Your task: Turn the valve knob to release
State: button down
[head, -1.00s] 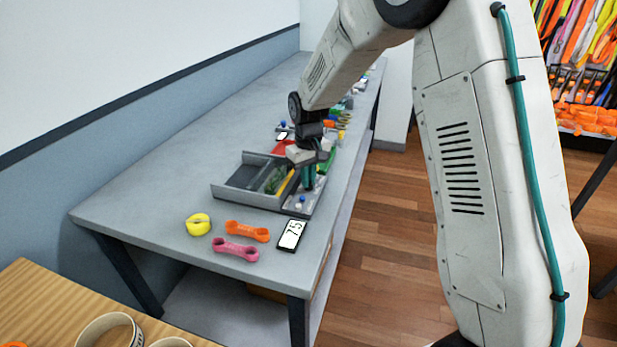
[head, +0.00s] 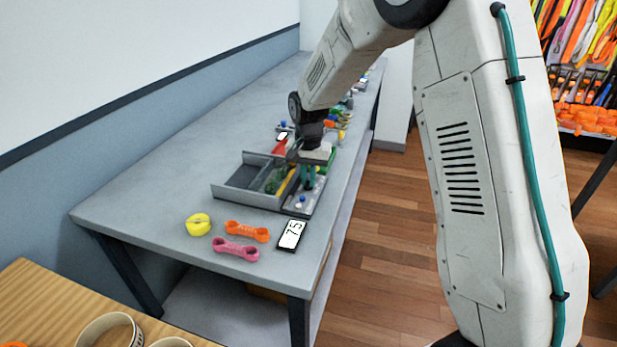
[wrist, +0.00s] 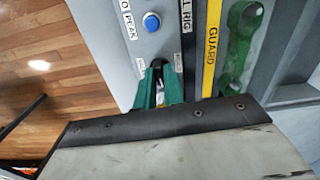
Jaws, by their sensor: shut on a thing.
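The valve knob (wrist: 157,63) is a small dark piece on the grey panel, seen between my fingertips in the wrist view and mostly hidden by them. My gripper (wrist: 158,86) has green fingers and is shut on the knob. In the head view my gripper (head: 308,182) points down at the panel at the right end of the grey tray rig (head: 232,196). The knob itself is hard to make out there. Any release mark beside the knob cannot be read.
A blue button (wrist: 151,22) sits on the panel beside the knob. A yellow GUARD strip (wrist: 210,45) separates the panel from a green strap piece (wrist: 240,45).

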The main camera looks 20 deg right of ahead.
jog(key=shift+m, duration=0.5)
jog(key=c, duration=1.5)
grip_release()
notch_tip(320, 180, up, 8)
jog(key=shift+d+f, duration=0.1)
